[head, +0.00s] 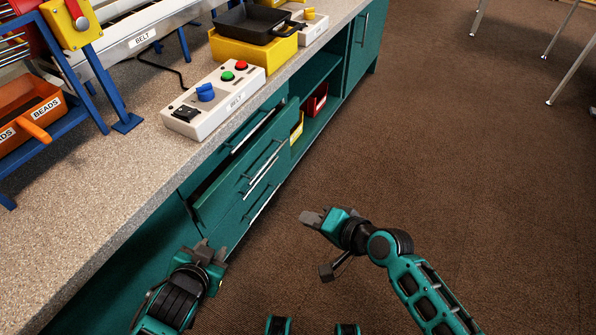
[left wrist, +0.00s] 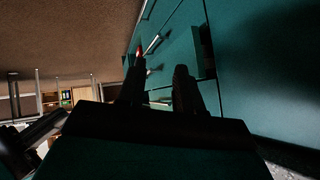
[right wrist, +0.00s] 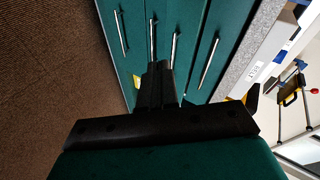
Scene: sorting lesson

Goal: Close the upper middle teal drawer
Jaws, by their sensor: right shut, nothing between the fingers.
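The teal drawer unit sits under the counter. In the head view the upper middle drawer (head: 229,182) stands out from the cabinet face, with a dark gap along its top edge. Bar handles (head: 262,163) run along the fronts; several handles (right wrist: 175,50) also show in the right wrist view. My left gripper (head: 211,250) is open and empty, near the drawers' near end; its fingers (left wrist: 160,72) are apart in the left wrist view. My right gripper (head: 312,218) is shut and empty, out over the floor in front of the drawers. Its fingers (right wrist: 156,75) point toward the fronts.
The speckled counter (head: 120,190) carries a belt control box (head: 215,98) and a yellow block (head: 252,48) with a black tray. An orange beads bin (head: 28,108) is at left. Open shelves with a red bin (head: 316,100) lie beyond the drawers.

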